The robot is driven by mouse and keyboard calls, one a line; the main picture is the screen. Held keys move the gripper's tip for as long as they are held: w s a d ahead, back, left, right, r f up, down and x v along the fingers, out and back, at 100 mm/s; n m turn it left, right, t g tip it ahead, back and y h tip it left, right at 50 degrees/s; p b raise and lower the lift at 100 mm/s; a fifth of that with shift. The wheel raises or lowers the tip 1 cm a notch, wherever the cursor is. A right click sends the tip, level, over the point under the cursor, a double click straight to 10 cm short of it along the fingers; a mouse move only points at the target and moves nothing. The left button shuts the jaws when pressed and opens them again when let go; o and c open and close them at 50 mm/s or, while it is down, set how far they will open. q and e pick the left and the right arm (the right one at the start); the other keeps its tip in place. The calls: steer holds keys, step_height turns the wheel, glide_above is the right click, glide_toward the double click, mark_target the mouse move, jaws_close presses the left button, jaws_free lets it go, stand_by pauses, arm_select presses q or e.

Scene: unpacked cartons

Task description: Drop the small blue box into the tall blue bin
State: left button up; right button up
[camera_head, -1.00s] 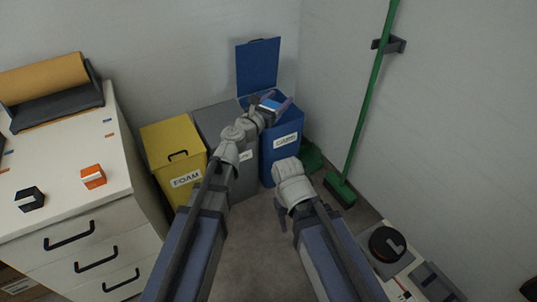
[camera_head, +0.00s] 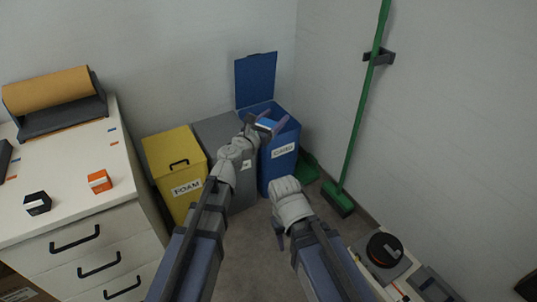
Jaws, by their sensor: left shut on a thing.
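The small blue box (camera_head: 266,123) is between the fingers of my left gripper (camera_head: 272,124), which is shut on it. The gripper holds it over the front part of the opening of the tall blue bin (camera_head: 278,168). The bin stands in the corner with its blue lid (camera_head: 256,80) raised against the wall and a white label on its front. The bin's inside is mostly hidden by the gripper. My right gripper (camera_head: 280,232) hangs low in front of the bins, mostly hidden behind its own wrist, and its fingers do not show clearly.
A closed grey bin (camera_head: 218,130) and a closed yellow bin (camera_head: 175,160) stand left of the blue bin. A white drawer cabinet (camera_head: 80,215) at left carries an orange box (camera_head: 99,181) and a black box (camera_head: 37,203). A green broom (camera_head: 352,135) leans at the right wall.

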step_height(320, 180, up, 18)
steer(key=p, duration=1.7)
steer(key=shift+f, duration=0.15)
steer(key=shift+w, duration=0.1)
